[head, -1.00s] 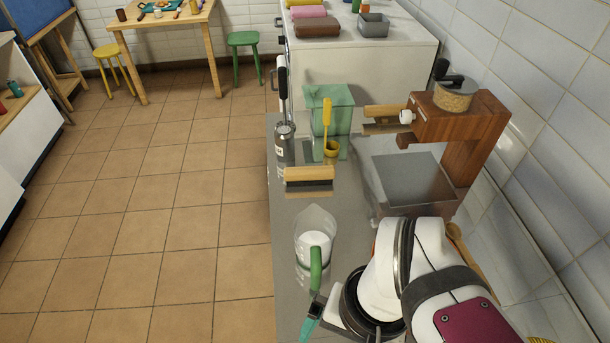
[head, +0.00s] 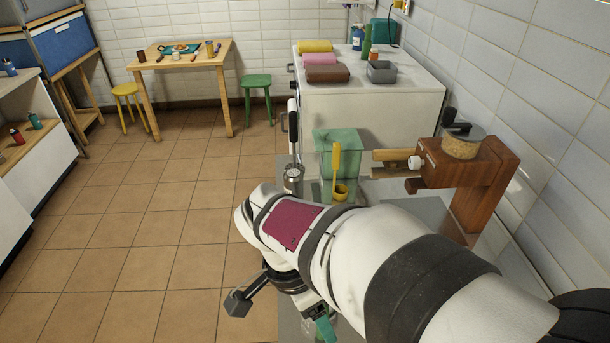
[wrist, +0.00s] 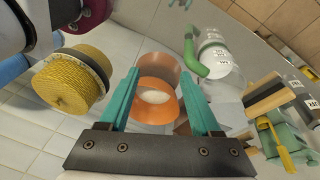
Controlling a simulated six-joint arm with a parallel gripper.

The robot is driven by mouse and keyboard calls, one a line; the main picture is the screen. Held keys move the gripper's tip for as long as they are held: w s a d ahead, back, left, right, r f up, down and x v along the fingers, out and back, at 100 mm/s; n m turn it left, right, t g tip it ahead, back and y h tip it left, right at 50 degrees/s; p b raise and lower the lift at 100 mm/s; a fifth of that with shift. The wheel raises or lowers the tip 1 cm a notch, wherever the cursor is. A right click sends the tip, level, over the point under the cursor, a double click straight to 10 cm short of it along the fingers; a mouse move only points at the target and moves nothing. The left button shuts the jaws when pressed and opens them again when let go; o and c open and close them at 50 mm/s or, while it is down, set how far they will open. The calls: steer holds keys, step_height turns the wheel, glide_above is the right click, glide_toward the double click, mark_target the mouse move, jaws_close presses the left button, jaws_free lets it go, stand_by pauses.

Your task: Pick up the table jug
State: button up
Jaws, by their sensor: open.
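A clear jug with a green handle (wrist: 193,59) and white contents or label lies toward the upper right in the wrist view. It looks tilted there because of the camera angle. My arm hides it in the head view. My gripper (wrist: 162,66) is open, its two teal fingers apart. Between and beyond them is an orange see-through cup (wrist: 158,113) with something pale inside, not gripped. The jug is outside the fingers, to their right. In the head view only a teal finger (head: 326,328) shows below my arm.
A yellow woven cylinder (wrist: 68,88) stands left of the fingers. Open floor lies left.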

steer(key=w+a+f+m+t+h, duration=0.1)
steer(key=w+a+f+m+h, duration=0.15)
steer(key=w+a+f, duration=0.2)
steer(key=shift+m+y, duration=0.35)
steer(key=shift+y, duration=0.2)
steer(key=x, duration=0.9)
steer(key=d+x, duration=0.1)
steer(key=x, duration=0.4)
steer(key=shift+w+d, duration=0.1)
steer(key=shift+w, duration=0.05)
steer(key=shift+r, duration=0.1)
jaws_close()
